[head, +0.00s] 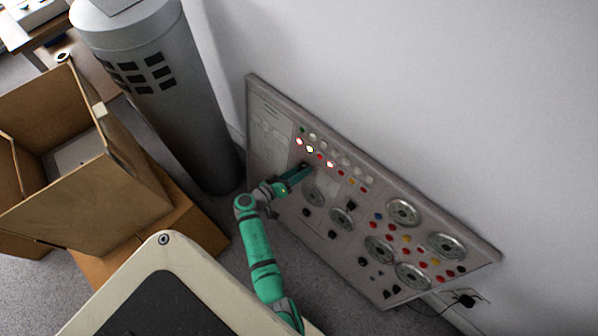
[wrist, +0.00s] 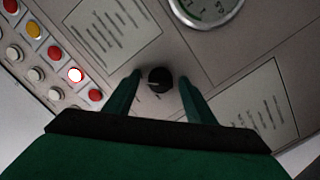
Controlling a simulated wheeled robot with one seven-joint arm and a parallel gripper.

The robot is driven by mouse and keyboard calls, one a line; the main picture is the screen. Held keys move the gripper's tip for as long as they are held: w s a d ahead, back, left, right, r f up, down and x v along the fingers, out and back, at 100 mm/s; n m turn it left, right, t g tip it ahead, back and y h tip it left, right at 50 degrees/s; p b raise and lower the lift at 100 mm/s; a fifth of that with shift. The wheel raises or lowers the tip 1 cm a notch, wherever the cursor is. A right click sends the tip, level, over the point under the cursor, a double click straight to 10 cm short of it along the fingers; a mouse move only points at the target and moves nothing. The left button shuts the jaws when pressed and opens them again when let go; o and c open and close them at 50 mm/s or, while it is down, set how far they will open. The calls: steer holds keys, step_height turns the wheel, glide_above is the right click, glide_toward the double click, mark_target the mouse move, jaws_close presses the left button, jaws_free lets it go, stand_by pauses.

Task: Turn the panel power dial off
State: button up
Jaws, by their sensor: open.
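The grey control panel (head: 270,165) leans against the white wall in the head view, with lamps, buttons, gauges and knobs on it. My gripper (head: 306,168) reaches its upper left part. In the wrist view a small round black dial (wrist: 160,80) lies between the two fingers of my open gripper (wrist: 160,90). The fingers stand on either side of it, with a gap showing on both sides. In the head view my gripper largely hides this dial. A lit lamp (wrist: 75,74) shows at left in the wrist view, and several lamps glow on the panel in the head view.
A gauge (wrist: 208,8) and printed labels (wrist: 112,28) surround the dial. An open cardboard box (head: 100,170) and a grey cylinder (head: 165,90) stand left of the panel. A plug and socket (head: 466,299) are at the lower right. Carpet shows below the panel.

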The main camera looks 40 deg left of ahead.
steer(key=shift+c, duration=0.3)
steer(key=shift+a, duration=0.1)
steer(key=c, duration=1)
steer(key=shift+o, duration=0.2)
steer(key=shift+n, duration=0.3)
steer(key=n+t, duration=0.1)
steer(key=n, duration=1.6)
steer(key=shift+f+t, duration=0.15)
steer(key=shift+t, duration=0.25)
steer(key=shift+d+n, duration=0.2)
steer(key=shift+n, duration=0.1)
steer(key=o, duration=1)
steer(key=shift+a, duration=0.1)
